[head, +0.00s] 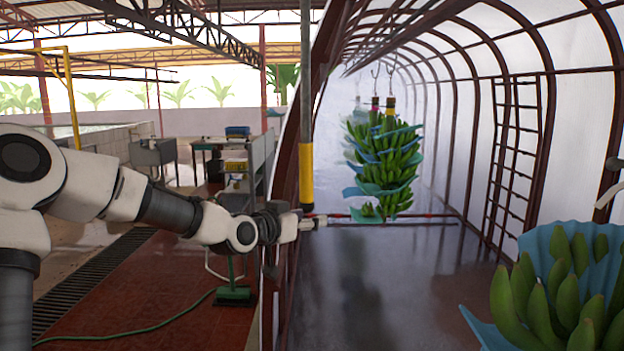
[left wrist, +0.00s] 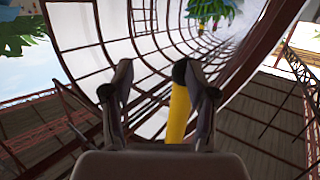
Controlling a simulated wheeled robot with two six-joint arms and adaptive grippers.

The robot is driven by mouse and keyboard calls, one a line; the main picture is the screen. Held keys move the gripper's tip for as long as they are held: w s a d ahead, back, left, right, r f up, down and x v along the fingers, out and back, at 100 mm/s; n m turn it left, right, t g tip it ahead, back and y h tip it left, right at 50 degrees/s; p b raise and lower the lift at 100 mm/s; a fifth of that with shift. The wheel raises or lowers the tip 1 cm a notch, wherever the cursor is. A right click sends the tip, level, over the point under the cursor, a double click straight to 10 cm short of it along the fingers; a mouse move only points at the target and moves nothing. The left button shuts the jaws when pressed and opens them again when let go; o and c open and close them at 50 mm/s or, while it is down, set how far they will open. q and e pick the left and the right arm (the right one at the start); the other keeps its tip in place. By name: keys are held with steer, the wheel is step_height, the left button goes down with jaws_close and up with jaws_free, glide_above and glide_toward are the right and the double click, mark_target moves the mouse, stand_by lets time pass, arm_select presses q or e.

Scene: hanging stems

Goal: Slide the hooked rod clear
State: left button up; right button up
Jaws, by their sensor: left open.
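A long upright rod (head: 306,175) with a grey shaft and a yellow lower end hangs from the top of the head view. Its upper end is out of frame, so I see no hook. My left gripper (head: 316,221) is just below the rod's yellow end, at the end of my outstretched left arm. In the left wrist view the left gripper (left wrist: 154,76) is open, with nothing held between its fingers. The yellow part of the rod (left wrist: 178,115) shows there beside the right-hand finger, partly hidden by it; I cannot tell if they touch.
A hanging banana bunch (head: 385,160) with blue sheets is right of the rod, farther back. Another bunch (head: 560,295) is close at lower right. Dark red arches and a ladder-like frame (head: 513,160) line the right side. The wet floor (head: 400,290) between is clear.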

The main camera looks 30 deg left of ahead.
arm_select(q)
steer(key=t, duration=0.2)
glide_toward(302, 169)
steer(key=w, duration=0.4)
steer(key=w+b, duration=0.2)
steer(key=shift+w+d+f+y, duration=0.1)
steer(key=shift+w+d+y, duration=0.2)
steer(key=shift+w, duration=0.1)
steer(key=w+p, duration=0.3)
steer(key=w, duration=0.1)
steer(key=shift+w+r, duration=0.2)
steer(key=shift+w, duration=0.25)
steer(key=shift+s+r, duration=0.15)
steer(key=shift+s, duration=0.1)
steer(key=shift+w, duration=0.2)
steer(key=shift+c, duration=1.4)
steer(key=shift+w+f, duration=0.15)
steer(key=shift+f, duration=0.1)
steer(key=c, duration=0.6)
steer(key=shift+d, duration=0.1)
jaws_close()
arm_select(e)
steer(key=shift+s+d+r, duration=0.1)
steer(key=shift+s+r, duration=0.15)
steer(key=shift+r, duration=0.2)
steer(key=shift+s+r, duration=0.2)
steer(key=shift+r, duration=0.25)
